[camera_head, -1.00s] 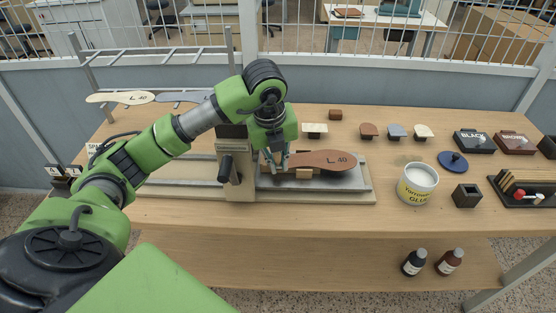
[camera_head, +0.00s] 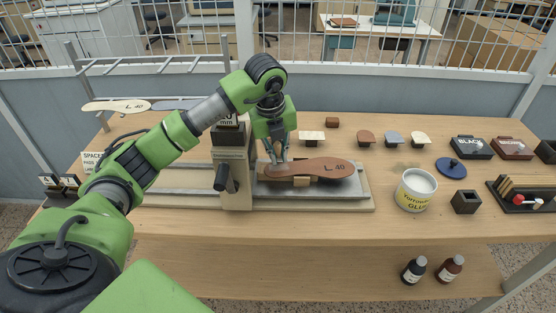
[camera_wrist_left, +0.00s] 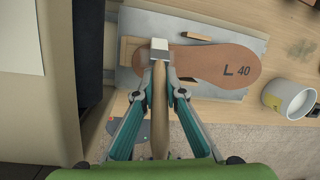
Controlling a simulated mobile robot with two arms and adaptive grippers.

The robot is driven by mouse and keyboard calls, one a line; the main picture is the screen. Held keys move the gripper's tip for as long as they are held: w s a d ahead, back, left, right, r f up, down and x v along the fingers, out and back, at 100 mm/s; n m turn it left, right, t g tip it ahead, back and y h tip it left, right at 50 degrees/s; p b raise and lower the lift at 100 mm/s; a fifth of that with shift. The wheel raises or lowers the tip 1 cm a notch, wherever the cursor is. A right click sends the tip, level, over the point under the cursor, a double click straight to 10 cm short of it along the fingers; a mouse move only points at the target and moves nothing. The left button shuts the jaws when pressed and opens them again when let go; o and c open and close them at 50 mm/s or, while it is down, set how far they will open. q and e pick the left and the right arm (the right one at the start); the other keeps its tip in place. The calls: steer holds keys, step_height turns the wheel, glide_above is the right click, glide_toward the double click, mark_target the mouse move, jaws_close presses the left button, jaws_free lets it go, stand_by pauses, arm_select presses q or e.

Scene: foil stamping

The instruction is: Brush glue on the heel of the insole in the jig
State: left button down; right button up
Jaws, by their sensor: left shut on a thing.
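A brown insole marked "L 40" (camera_head: 330,166) lies in the jig on a grey metal plate (camera_head: 350,187), its heel at the left end. It also shows in the left wrist view (camera_wrist_left: 215,65). My left gripper (camera_head: 276,155) is over the heel end. In the left wrist view its fingers (camera_wrist_left: 160,92) are shut on the wooden handle of a brush (camera_wrist_left: 159,115). The brush's pale head (camera_wrist_left: 159,48) overlaps the heel; whether it touches is unclear. The glue tub (camera_head: 413,200) stands open to the right of the jig. My right gripper is out of view.
A blue round lid (camera_head: 451,167), a dark square holder (camera_head: 466,201) and a tool tray (camera_head: 527,203) are at the right.

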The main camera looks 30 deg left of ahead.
arm_select(q)
steer(key=shift+w, duration=0.2)
steer(key=shift+w+d, duration=0.15)
steer(key=shift+d, duration=0.25)
steer(key=shift+s+d+f, duration=0.1)
steer(key=shift+s+d, duration=0.5)
steer(key=shift+s, duration=0.3)
steer(key=shift+s+d+f, duration=0.1)
steer(key=shift+s+d, duration=0.45)
steer(key=shift+s, duration=0.35)
steer(key=shift+s+d+r, duration=0.1)
steer(key=shift+s+d, duration=0.15)
steer(key=shift+s, duration=0.25)
steer(key=shift+s+d+r, duration=0.1)
steer(key=shift+s+d, duration=0.15)
steer(key=shift+s, duration=0.2)
steer(key=w+p+v, duration=0.1)
steer(key=p+v, duration=0.2)
steer(key=v, duration=0.2)
steer(key=shift+r, duration=0.55)
steer(key=shift+w+a, duration=0.1)
steer(key=p+v, duration=0.2)
steer(key=v, duration=0.1)
steer(key=shift+w, duration=0.3)
